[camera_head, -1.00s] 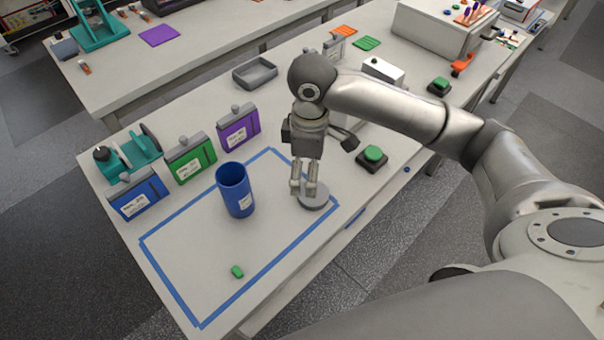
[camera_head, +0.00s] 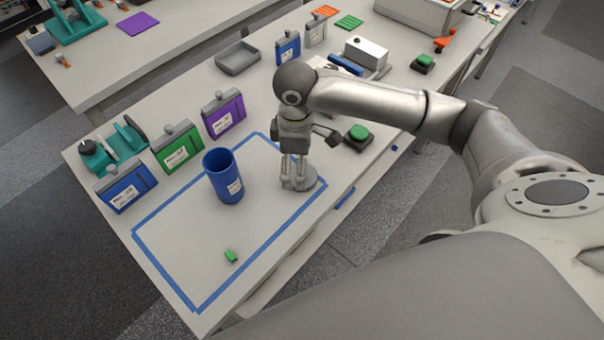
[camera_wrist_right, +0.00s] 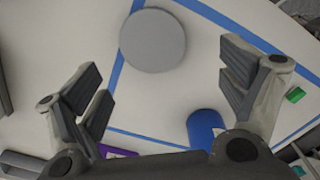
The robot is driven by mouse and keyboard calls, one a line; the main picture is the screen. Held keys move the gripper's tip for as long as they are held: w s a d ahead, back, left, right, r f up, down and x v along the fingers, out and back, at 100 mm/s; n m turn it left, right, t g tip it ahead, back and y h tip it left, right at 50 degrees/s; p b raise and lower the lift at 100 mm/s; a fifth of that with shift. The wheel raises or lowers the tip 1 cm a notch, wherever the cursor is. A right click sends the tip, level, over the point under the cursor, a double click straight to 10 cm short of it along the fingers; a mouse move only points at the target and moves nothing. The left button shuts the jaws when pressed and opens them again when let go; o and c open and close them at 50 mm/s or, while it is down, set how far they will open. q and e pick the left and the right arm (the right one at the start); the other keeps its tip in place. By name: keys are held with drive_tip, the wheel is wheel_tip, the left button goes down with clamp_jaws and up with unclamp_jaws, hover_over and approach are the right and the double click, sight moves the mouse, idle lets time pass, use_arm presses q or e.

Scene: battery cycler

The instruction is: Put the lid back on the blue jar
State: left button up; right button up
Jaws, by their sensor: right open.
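The blue jar (camera_head: 225,182) stands upright and open-topped inside the blue-taped rectangle; part of it also shows at the bottom of the right wrist view (camera_wrist_right: 205,128). The lid is a flat grey disc (camera_head: 314,184) lying on the table by the right tape line. It shows whole in the right wrist view (camera_wrist_right: 152,40), above the line between my fingertips. My right gripper (camera_head: 294,186) points down beside and partly in front of the lid in the head view. Its fingers (camera_wrist_right: 162,80) are spread, with nothing between them. Whether they touch the lid is unclear. My left gripper is not in view.
A small green block (camera_head: 231,256) lies inside the taped area. Blue (camera_head: 126,190), green (camera_head: 177,150) and purple (camera_head: 223,115) containers stand behind the jar. A green button box (camera_head: 358,137) is right of my gripper. The front taped area is mostly clear.

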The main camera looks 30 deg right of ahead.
sight(311, 174)
drive_tip(key=shift+f, duration=0.5)
drive_tip(key=f, duration=0.1)
drive_tip(key=f+p, duration=0.1)
drive_tip(key=f, duration=0.2)
drive_tip(key=shift+w+d+f, duration=0.1)
drive_tip(key=shift+w+d, duration=0.2)
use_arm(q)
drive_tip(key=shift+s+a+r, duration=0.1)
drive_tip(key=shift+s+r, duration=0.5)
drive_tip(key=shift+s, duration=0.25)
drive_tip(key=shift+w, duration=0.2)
use_arm(e)
drive_tip(key=c, duration=0.9)
